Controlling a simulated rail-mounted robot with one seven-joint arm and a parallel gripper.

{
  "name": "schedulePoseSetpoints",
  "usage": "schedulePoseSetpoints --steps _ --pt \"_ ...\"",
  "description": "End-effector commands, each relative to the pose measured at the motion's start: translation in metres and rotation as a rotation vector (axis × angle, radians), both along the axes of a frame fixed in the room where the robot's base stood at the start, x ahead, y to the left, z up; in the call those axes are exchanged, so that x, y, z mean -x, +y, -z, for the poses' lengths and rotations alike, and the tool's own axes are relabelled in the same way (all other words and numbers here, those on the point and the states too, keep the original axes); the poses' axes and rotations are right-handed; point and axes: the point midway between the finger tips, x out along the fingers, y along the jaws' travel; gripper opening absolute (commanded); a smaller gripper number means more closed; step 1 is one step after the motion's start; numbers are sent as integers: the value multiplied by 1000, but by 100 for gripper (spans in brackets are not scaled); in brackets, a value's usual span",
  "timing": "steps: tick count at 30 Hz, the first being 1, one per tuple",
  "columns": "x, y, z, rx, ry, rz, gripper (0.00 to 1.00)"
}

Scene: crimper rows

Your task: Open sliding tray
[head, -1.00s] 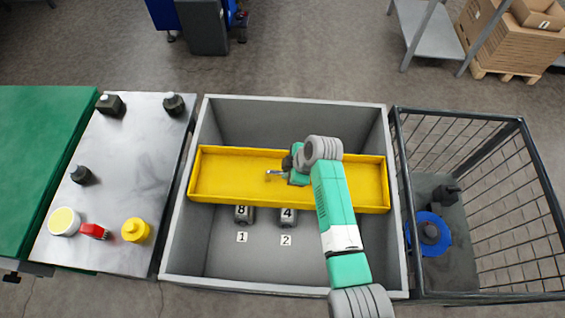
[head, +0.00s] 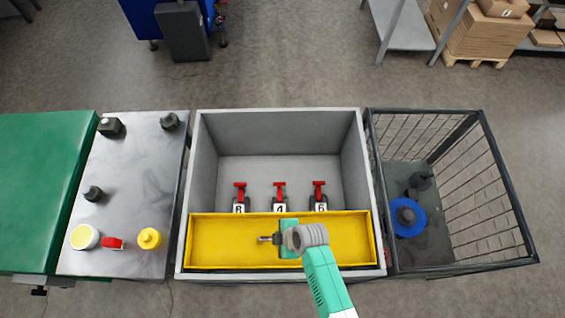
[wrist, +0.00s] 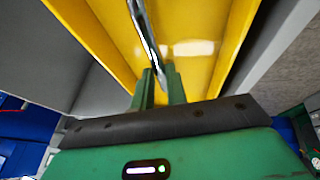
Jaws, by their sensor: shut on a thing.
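The yellow sliding tray (head: 345,225) lies across the near end of the grey box (head: 203,150), and it also fills the top of the wrist view (wrist: 200,45). A metal bar handle (head: 264,239) sits in the tray's middle. My gripper (head: 277,239) is over the tray, shut on this handle. In the wrist view my green fingers (wrist: 160,82) close around the metal bar (wrist: 147,30). The tray looks empty apart from the handle and gripper. My arm covers part of the tray's near wall.
Three red-handled crimpers (head: 279,195) stand in a row behind the tray, with tags 8, 4 and 6. The box's far floor is clear. A steel table (head: 135,185) with jars is at left. A wire cage (head: 465,140) with a blue disc (head: 407,218) is at right.

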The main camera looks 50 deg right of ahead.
Motion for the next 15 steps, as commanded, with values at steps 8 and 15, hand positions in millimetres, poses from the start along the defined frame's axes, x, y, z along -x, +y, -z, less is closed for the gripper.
schedulePoseSetpoints --steps 8,15 --pt "1 3 0 -1 -1 -3 0" --pt "1 3 0 -1 0 -4 36"
